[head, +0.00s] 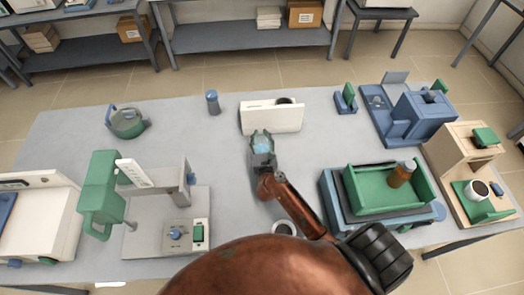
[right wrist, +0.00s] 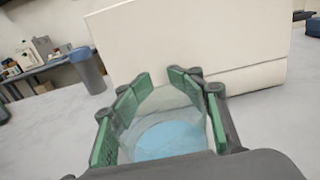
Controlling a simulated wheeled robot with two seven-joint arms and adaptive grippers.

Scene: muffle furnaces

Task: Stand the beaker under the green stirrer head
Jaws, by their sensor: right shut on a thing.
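My right gripper (head: 262,147) is shut on a clear beaker (right wrist: 168,132) that holds pale blue liquid. The beaker sits between the green finger pads in the right wrist view, in front of a white box-like block (head: 271,118). I cannot tell whether its base touches the table. The green stirrer head (head: 101,190) hangs at the left on a grey stand, above a grey base plate (head: 146,243) with a blue knob and a green switch. The beaker is well to the right of the stirrer and farther back. My left gripper is not in view.
A green kettle-like vessel (head: 127,122) and a blue-grey cylinder (head: 212,102) stand at the back left. A green tray (head: 372,208) with a brown bottle (head: 401,174) is at the right. A white cup (head: 284,228) stands near the front. Table between stirrer and beaker is clear.

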